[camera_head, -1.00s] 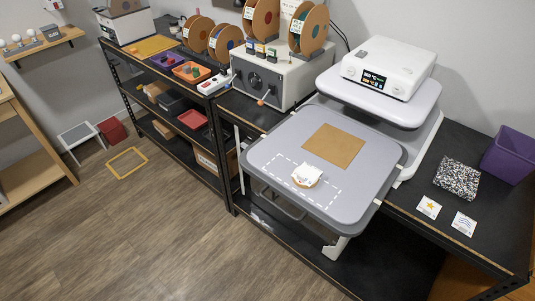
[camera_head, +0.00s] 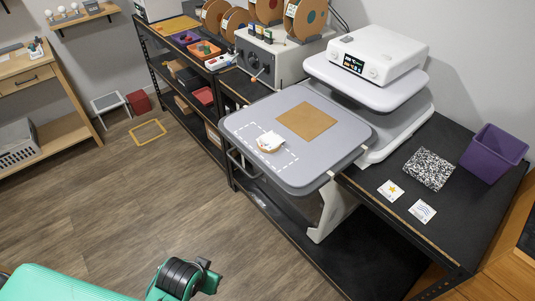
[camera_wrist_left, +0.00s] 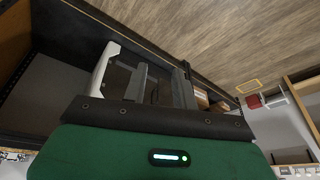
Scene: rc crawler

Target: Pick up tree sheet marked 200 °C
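I cannot make out a sheet with a tree or a 200 °C mark. Two small white cards lie on the black bench at the right of the head view: a star card (camera_head: 391,190) and a wavy-line card (camera_head: 422,211). The white heat press (camera_head: 376,52) has a lit display, too small to read surely. A brown sheet (camera_head: 306,120) and a small white bundle (camera_head: 270,142) lie on its grey lower plate (camera_head: 300,177). My right gripper is out of view.
A speckled black-and-white slab (camera_head: 429,169) and a purple bin (camera_head: 493,152) stand on the bench. Spools, a grey machine (camera_head: 277,60) and trays line the left shelving. A yellow frame (camera_head: 148,132) lies on the floor. The wooden floor in front is otherwise open.

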